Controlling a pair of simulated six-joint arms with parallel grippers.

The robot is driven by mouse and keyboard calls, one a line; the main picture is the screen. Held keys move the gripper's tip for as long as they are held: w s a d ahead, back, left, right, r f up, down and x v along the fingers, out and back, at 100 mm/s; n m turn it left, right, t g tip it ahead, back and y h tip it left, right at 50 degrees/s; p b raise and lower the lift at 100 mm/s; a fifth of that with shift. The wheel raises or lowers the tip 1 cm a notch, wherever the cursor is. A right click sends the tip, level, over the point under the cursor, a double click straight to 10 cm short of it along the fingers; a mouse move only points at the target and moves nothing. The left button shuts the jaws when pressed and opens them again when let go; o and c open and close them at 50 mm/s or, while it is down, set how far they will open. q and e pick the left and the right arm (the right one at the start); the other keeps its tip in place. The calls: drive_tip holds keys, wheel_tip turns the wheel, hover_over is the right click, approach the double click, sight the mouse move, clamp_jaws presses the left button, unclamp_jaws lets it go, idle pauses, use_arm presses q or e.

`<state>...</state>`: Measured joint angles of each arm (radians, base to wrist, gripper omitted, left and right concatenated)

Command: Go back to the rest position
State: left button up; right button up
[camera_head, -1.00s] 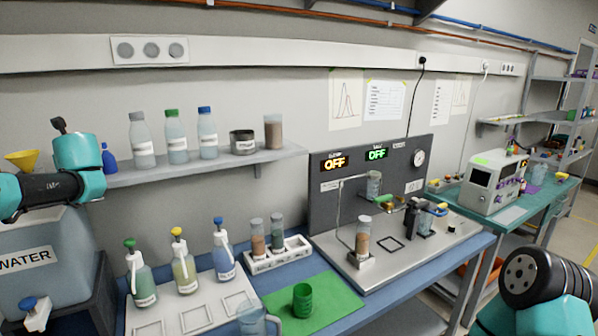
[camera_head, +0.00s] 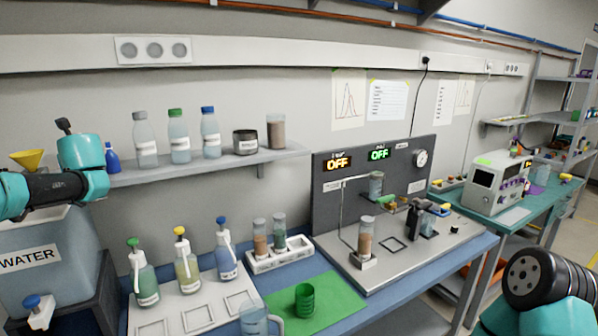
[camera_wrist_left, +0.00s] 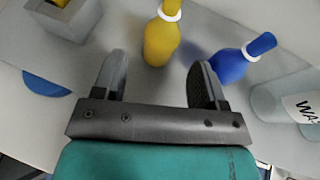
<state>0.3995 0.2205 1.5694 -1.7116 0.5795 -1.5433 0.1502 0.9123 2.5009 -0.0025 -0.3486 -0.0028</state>
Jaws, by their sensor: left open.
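My left arm comes in from the left in the head view, in front of the shelf's left end and above the water tank (camera_head: 50,262). Its gripper is not clearly seen there. In the left wrist view my left gripper (camera_wrist_left: 160,85) is open with nothing between its two fingers. Beyond the fingers are a yellow bottle (camera_wrist_left: 161,40) and a blue bottle (camera_wrist_left: 232,64). My right arm shows at the lower right of the head view, but its gripper is out of the picture.
A blue bench holds pump bottles (camera_head: 186,266), a tube rack (camera_head: 281,254), a green mat (camera_head: 335,300) with a green cup (camera_head: 304,300), and the classifier panel (camera_head: 330,215). A wall shelf (camera_head: 215,163) carries bottles and jars. A side bench holds a white instrument (camera_head: 494,188).

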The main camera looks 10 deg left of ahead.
use_arm(q)
drive_tip(key=x, duration=0.5)
drive_tip(key=shift+f, duration=0.15)
wheel_tip(320, 180, up, 4)
drive_tip(key=shift+d, duration=0.1)
drive_tip(key=s+d+r, duration=0.1)
drive_tip(key=s+d, duration=0.7)
drive_tip(key=d, duration=0.1)
drive_tip(key=shift+s+d, duration=0.25)
drive_tip(key=shift+d, duration=0.05)
idle(1.1)
